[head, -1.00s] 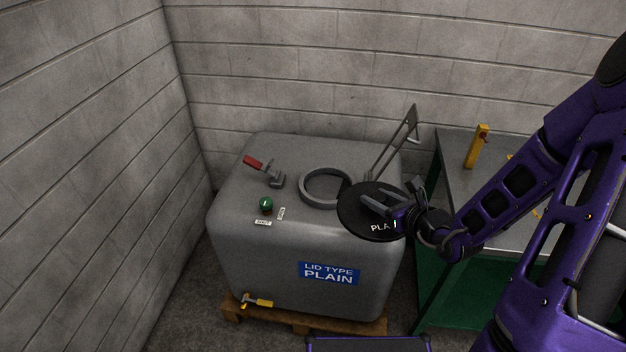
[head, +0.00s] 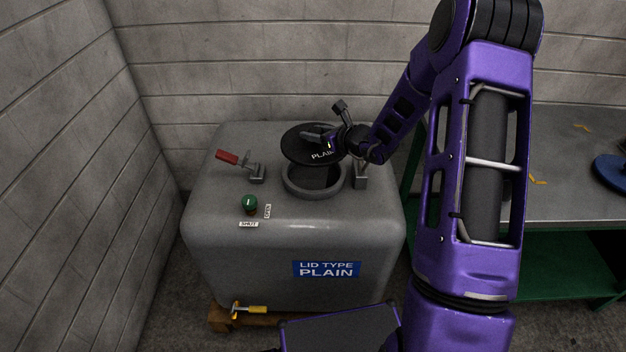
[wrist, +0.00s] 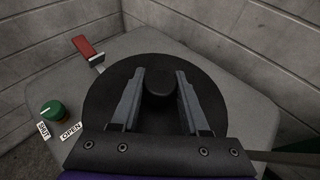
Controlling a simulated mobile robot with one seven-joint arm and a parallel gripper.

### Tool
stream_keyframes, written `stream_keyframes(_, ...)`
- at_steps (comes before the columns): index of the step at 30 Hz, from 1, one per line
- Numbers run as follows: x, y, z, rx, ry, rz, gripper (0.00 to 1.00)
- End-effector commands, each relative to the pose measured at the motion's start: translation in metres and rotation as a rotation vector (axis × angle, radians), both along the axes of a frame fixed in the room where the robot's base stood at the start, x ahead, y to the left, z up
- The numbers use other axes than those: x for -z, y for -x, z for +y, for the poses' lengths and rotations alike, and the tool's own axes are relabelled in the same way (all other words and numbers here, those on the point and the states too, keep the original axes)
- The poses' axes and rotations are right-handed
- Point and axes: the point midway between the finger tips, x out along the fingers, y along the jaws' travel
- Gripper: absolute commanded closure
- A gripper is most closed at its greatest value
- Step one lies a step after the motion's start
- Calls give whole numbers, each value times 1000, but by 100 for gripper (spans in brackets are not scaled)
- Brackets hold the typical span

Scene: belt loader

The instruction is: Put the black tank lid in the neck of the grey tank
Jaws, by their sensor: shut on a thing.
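The black tank lid (head: 297,147), a round disc marked PLAIN, is in my gripper (head: 327,139). In the wrist view my gripper (wrist: 158,88) has its two fingers on either side of the lid's central knob, and the black lid (wrist: 102,105) spreads beneath them. The grey tank (head: 230,200) stands in the corner, with a blue LID TYPE PLAIN label on its front. Its raised round neck (head: 300,189) is open at the front, with a dark hole inside. The lid is above the neck's back part and is not seated. The wrist view hides the neck behind the lid.
A red-handled lever (head: 228,157) and a green knob (head: 249,203) with SHUT and OPEN labels stand on the tank's top, left of the neck. A metal bench (head: 560,170) with a blue disc (head: 611,170) is at the right. Block walls close the back and left.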

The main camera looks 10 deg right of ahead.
Motion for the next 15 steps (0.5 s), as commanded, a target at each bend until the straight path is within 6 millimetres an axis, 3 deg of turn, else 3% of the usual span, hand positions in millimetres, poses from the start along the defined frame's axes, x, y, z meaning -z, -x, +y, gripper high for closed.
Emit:
stream_keyframes(4,14,-11,2,0,0,0,100)
stream_keyframes(9,47,-11,2,1,-1,2,100)
stream_keyframes(15,65,-11,2,0,0,-1,100)
